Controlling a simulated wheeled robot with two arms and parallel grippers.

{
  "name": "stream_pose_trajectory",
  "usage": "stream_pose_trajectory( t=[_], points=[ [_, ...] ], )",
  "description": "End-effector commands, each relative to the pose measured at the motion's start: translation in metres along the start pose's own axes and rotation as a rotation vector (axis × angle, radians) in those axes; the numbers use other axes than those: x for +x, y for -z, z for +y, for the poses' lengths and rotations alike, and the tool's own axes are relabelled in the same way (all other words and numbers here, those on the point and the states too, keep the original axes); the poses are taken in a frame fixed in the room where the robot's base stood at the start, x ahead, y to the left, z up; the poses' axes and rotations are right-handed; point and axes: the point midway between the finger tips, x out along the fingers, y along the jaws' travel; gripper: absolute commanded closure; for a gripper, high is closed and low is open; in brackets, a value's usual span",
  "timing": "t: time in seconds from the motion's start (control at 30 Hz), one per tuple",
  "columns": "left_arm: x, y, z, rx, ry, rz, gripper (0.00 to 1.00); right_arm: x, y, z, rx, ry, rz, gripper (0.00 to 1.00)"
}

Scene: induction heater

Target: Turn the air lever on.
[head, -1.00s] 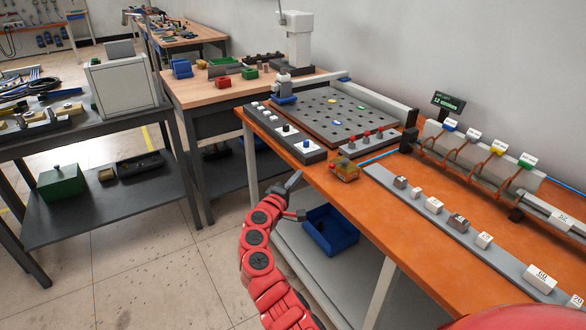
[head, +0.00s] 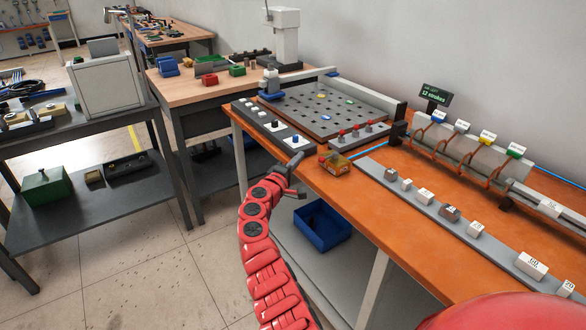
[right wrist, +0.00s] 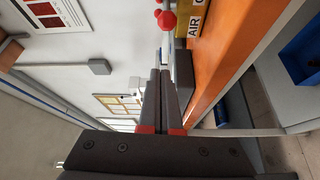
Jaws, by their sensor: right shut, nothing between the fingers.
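The air valve is a small yellow block (head: 338,167) at the front edge of the orange bench. Its red lever knob (head: 322,158) is on its left side. In the right wrist view the yellow block (right wrist: 195,22) shows the word AIR, and the red lever (right wrist: 166,19) is at the top, beyond my fingertips. My left gripper is not in view.
The orange bench (head: 385,228) carries a control strip (head: 270,127) with knobs, a perforated plate (head: 305,118) and a long rail of labelled blocks (head: 405,198). A blue bin (head: 322,228) is on the shelf below. Open floor lies to the left.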

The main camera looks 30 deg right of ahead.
Motion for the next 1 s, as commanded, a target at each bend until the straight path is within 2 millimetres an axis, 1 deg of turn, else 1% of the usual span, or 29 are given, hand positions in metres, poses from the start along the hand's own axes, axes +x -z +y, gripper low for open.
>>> stream_pose_trajectory(
  t=[0.03, 0.1, 0.33, 0.37, 0.4, 0.57, 0.6, 0.8, 1.0],
  points=[
    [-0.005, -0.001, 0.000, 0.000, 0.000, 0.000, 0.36, 0.007, -0.001, -0.003, 0.001, 0.002, -0.003, 1.00],
    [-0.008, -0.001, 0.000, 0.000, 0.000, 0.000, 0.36, 0.016, -0.002, -0.003, -0.001, 0.004, -0.004, 1.00],
    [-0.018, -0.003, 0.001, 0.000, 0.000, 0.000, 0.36, 0.039, -0.001, -0.002, 0.000, 0.003, 0.000, 1.00],
    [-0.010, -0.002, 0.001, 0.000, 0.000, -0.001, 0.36, 0.035, -0.001, 0.001, -0.004, 0.003, 0.005, 1.00],
    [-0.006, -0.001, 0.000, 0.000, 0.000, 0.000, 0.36, 0.033, -0.005, 0.000, -0.006, 0.004, 0.004, 1.00],
    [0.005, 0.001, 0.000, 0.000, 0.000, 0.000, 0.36, 0.029, -0.017, 0.004, -0.003, -0.002, 0.006, 1.00],
    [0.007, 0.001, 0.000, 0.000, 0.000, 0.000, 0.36, 0.028, -0.021, 0.002, -0.004, 0.001, 0.004, 1.00],
    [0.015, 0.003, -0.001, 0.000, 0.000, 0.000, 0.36, 0.024, -0.034, 0.000, -0.003, 0.002, 0.001, 1.00],
    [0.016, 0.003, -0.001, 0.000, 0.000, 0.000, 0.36, 0.023, -0.037, -0.001, -0.002, 0.002, 0.002, 1.00]
  ],
)
